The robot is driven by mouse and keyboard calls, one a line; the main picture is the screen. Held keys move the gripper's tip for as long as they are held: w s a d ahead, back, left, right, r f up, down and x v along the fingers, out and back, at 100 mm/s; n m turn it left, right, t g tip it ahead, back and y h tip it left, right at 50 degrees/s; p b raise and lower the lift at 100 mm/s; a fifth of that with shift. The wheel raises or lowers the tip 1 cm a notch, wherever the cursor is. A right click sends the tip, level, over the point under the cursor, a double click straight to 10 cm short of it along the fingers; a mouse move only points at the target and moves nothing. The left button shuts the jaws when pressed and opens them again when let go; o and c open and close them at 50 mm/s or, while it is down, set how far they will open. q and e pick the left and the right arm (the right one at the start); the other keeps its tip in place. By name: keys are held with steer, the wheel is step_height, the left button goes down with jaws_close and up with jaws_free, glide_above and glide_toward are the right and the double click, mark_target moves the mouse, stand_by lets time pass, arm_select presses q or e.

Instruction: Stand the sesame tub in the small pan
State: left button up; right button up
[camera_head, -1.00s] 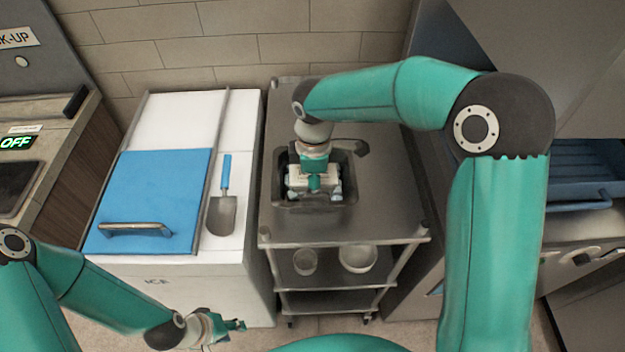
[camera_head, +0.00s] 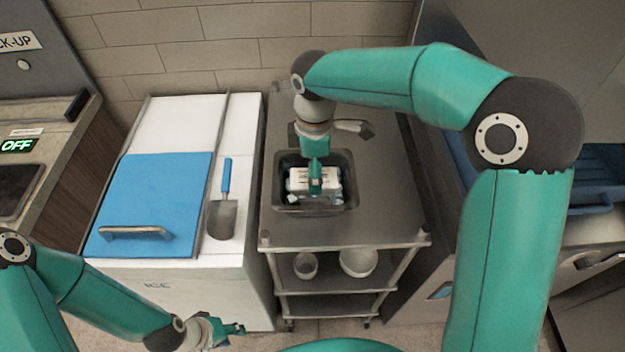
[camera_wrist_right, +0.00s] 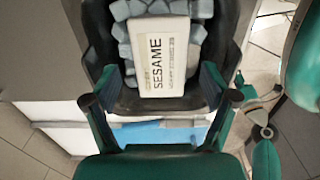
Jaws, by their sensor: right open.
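The sesame tub (camera_wrist_right: 164,58) is a pale box with SESAME printed on its label. In the head view, the tub (camera_head: 298,176) sits among blue-grey cubes in a dark rectangular pan (camera_head: 318,211) on the steel cart. The dark pan (camera_wrist_right: 138,104) also shows in the right wrist view. I cannot tell whether it is the small pan. My right gripper (camera_wrist_right: 160,98) is open, its fingers either side of the tub's near end and apart from it; it partly covers the tub in the head view (camera_head: 315,188). My left gripper (camera_head: 234,331) looks open and empty, low at the front left.
The steel cart (camera_head: 375,205) has bare top around the pan; two pale round bowls (camera_head: 358,262) (camera_head: 305,265) stand on its lower shelf. Left is a white ice bin with a blue lid (camera_head: 155,195) and a scoop (camera_head: 222,215). A tiled wall (camera_head: 240,50) stands behind.

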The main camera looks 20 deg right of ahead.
step_height(320, 180, up, 6)
steer(key=shift+r, duration=0.2)
stand_by(0.4)
